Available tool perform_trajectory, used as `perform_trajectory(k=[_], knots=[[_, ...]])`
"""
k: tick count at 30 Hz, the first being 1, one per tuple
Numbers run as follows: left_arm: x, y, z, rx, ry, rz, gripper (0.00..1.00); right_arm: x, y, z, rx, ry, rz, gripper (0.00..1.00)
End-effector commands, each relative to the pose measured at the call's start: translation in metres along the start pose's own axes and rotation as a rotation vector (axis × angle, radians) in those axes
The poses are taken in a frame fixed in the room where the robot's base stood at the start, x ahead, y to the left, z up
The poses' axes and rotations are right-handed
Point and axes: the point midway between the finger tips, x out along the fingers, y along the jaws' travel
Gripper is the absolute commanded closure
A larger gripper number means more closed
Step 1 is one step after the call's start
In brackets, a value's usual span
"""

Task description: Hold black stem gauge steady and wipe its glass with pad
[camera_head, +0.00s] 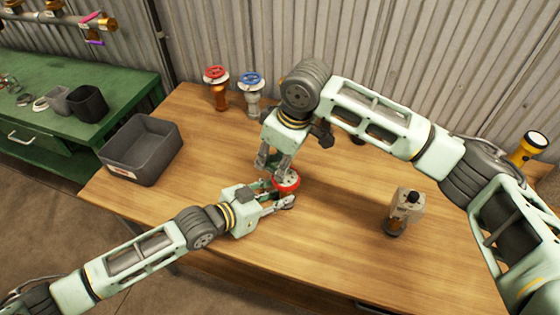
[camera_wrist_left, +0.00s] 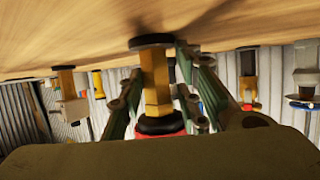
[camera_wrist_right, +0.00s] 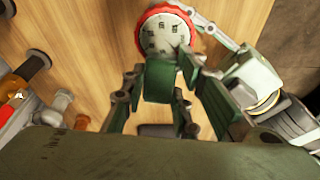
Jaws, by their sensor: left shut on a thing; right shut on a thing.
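A gauge with a red rim (camera_head: 289,184) stands on the wooden table. Its white face with dark marks (camera_wrist_right: 163,33) shows in the right wrist view. In the left wrist view it has a brass stem (camera_wrist_left: 154,82), a black foot and a black collar by the red head. My left gripper (camera_head: 278,199) is shut on the gauge from the side, fingers around the stem. My right gripper (camera_head: 274,173) points down over the gauge, shut on a dark green block (camera_wrist_right: 158,82), apparently the pad. The pad's contact with the glass cannot be told clearly.
A grey open bin (camera_head: 162,167) stands at the left. A red-topped fitting (camera_head: 218,92) and a blue-topped one (camera_head: 251,92) stand at the back. The front table is clear.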

Motion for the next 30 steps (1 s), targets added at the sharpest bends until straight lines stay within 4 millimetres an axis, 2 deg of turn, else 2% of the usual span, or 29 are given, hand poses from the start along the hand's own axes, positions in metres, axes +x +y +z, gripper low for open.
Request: perform_trajectory(k=[17,30], knots=[[0.000,-0.001,0.002,0.000,-0.004,-0.002,1.00,-0.004,0.000,0.026,0.001,-0.001,0.000,0.94],[0.000,-0.001,0.001,0.000,-0.002,-0.001,1.00,0.004,-0.001,0.007,0.001,-0.001,-0.002,0.94]])
